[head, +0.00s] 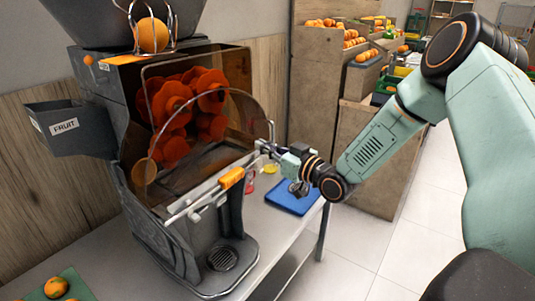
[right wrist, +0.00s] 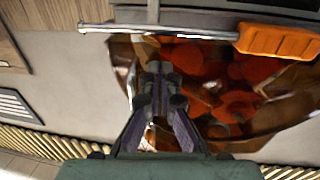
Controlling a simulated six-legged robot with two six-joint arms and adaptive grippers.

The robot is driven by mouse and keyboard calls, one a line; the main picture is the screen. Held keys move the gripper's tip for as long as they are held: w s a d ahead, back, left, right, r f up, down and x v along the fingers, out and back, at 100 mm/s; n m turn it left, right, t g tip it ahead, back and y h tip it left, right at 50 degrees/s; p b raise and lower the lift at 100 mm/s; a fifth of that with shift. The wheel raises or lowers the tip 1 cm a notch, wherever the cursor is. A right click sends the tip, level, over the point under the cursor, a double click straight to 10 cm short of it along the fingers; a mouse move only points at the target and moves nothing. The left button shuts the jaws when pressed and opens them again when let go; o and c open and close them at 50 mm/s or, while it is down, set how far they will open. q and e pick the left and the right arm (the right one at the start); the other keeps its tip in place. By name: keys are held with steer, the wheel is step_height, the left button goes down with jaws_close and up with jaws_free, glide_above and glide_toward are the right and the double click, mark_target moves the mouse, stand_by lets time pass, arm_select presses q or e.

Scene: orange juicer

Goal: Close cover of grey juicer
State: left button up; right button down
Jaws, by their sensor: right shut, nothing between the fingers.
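The grey juicer (head: 180,250) stands on a table at the left of the head view. Its clear, brown-tinted cover (head: 157,105) is in front of the red rollers (head: 190,105). A metal bar with an orange handle (head: 231,178) runs along the cover's lower front. I cannot tell how far the cover stands from the body. My right gripper (head: 270,150) is just right of the cover and bar, apart from the handle. In the right wrist view its fingers (right wrist: 156,75) are shut and empty, with the orange handle (right wrist: 280,41) at upper right. My left gripper is out of view.
A blue board (head: 293,198) lies on the table right of the juicer, below my right gripper. A fruit chute (head: 68,128) sticks out at the juicer's left. Wooden crates of fruit (head: 320,60) stand behind. The tiled floor at right is clear.

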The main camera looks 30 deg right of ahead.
steer(key=w, duration=0.1)
steer(key=w+b, duration=0.1)
steer(key=w, duration=0.1)
steer(key=shift+w+d+f+b, duration=0.2)
steer(key=shift+w+f+b, duration=0.1)
steer(key=shift+b, duration=0.1)
steer(key=shift+w+r, duration=0.1)
steer(key=shift+r, duration=0.05)
steer(key=shift+d+r, duration=0.1)
steer(key=shift+r, duration=0.15)
steer(key=shift+s+f, duration=0.15)
steer(key=shift+s, duration=0.05)
steer(key=shift+f, duration=0.1)
